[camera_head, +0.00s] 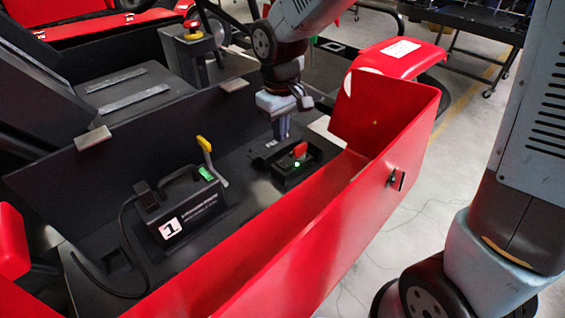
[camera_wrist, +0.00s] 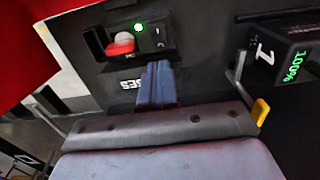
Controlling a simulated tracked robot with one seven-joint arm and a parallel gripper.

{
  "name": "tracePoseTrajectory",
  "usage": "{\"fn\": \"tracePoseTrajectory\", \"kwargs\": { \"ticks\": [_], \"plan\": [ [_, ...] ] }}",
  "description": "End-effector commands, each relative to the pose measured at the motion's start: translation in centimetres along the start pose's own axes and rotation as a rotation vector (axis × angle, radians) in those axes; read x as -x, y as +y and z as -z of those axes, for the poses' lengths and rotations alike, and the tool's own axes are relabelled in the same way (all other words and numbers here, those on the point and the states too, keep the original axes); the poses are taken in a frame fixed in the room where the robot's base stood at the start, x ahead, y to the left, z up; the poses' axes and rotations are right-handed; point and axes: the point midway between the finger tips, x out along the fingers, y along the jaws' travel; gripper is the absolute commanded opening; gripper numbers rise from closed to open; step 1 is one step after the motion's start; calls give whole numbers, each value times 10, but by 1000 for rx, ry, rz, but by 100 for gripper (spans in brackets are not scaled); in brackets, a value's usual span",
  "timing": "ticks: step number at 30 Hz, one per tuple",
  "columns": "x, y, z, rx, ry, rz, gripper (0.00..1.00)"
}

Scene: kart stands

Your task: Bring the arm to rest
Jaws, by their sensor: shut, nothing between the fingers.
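My gripper (camera_head: 281,133) points down into the red-walled kart compartment, fingers together and empty. In the wrist view the blue-grey fingers (camera_wrist: 157,72) are side by side in front of the dark compartment floor. A black switch box with a red knob (camera_head: 298,152) and a lit green light is just right of the fingertips. It also shows above the fingers in the wrist view (camera_wrist: 122,44). I cannot tell whether the fingertips touch the floor. My arm reaches in from the top of the head view.
A black battery marked 1 (camera_head: 184,208) sits left in the compartment, with a yellow-tipped lever (camera_head: 206,150) beside it; its display reads 100% in the wrist view (camera_wrist: 302,66). A red wall (camera_head: 330,235) borders the compartment on the right. Grey floor (camera_head: 385,255) lies outside it.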

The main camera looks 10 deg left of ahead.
Motion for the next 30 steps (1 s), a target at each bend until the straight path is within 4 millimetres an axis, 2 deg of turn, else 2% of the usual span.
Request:
{"fn": "tracePoseTrajectory", "kwargs": {
  "ticks": [11, 16, 20, 24, 30],
  "plan": [
    [0, 0, 0, 0, 0, -1, 0],
    [15, 15, -10, -38, 23, -18, 0],
    [42, 40, -30, -111, 65, -49, 0],
    [74, 68, -60, -206, 118, -85, 0],
    [114, 98, -108, -338, 192, -130, 0]
  ]
}}
